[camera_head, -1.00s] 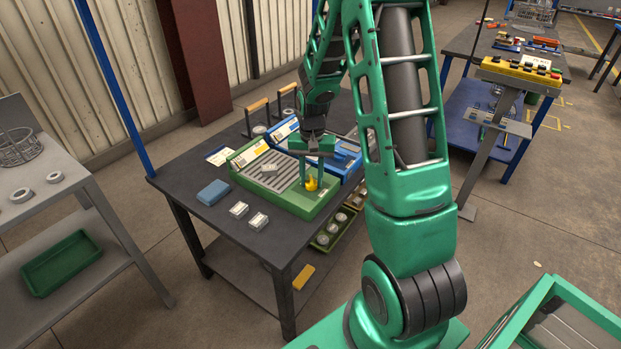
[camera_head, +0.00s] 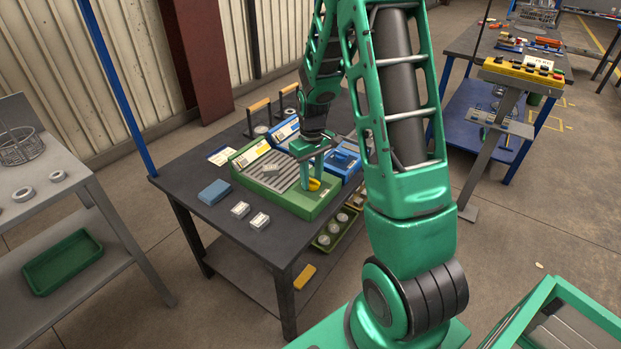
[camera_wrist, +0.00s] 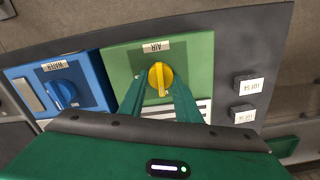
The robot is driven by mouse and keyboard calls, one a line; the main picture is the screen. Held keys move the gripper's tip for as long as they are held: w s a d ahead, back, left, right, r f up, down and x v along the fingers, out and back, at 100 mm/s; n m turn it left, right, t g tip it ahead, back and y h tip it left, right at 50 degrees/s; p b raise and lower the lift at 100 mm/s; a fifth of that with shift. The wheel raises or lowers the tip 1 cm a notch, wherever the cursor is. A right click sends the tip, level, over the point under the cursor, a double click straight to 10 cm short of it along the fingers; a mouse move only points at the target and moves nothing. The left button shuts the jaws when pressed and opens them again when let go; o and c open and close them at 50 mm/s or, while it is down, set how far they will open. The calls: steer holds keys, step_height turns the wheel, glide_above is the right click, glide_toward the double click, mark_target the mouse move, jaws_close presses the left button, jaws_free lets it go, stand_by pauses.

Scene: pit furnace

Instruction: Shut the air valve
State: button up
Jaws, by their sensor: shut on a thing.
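The air valve is a round yellow knob with a raised bar grip (camera_wrist: 160,76), set on a green box (camera_wrist: 195,55) with an AIR label. In the wrist view its bar runs nearly up and down the picture. My gripper (camera_wrist: 161,92) reaches down over the knob, with one green finger on each side, shut on it. In the head view my gripper (camera_head: 314,176) stands at the front right end of the green box, and the yellow knob (camera_head: 314,184) shows partly beneath it.
A blue box (camera_wrist: 97,80) with a WATER label and blue knob (camera_wrist: 62,93) stands beside the green one. Two small labelled blocks (camera_head: 240,209) (camera_head: 260,221) and a blue block (camera_head: 214,191) lie on the dark table (camera_head: 205,228). Two wooden-handled levers (camera_head: 258,106) stand behind.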

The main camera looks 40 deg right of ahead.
steer(key=shift+w+r+n, duration=0.15)
steer(key=shift+w+n, duration=0.1)
steer(key=shift+n, duration=0.05)
stand_by(0.4)
steer(key=o, duration=1.1)
steer(key=shift+c, duration=0.2)
steer(key=shift+s, duration=0.1)
step_height(320, 180, up, 11)
steer(key=shift+f, duration=0.2)
